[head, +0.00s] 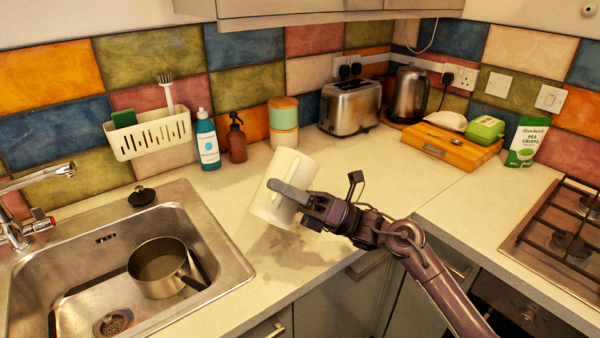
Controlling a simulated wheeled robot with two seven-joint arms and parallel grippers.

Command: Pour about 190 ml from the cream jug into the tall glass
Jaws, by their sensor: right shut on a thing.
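The cream jug (291,169) is in the middle of the head view, tilted and held above the counter. My right gripper (291,196) is shut on it from the right, with a dark finger across its side. I cannot see the jug's contents or any stream of liquid. I cannot make out the tall glass; it may be hidden behind the jug. A darker patch lies on the counter under the jug; I cannot tell if it is only shadow. My left gripper is not in view.
A sink (225,238) with a saucepan (160,267) is at the left. A teal bottle (208,142), brown spray bottle (236,142), canister (284,115), toaster (350,108) and kettle (408,95) stand along the wall. A wooden board (450,150) and gas hob (545,225) are right.

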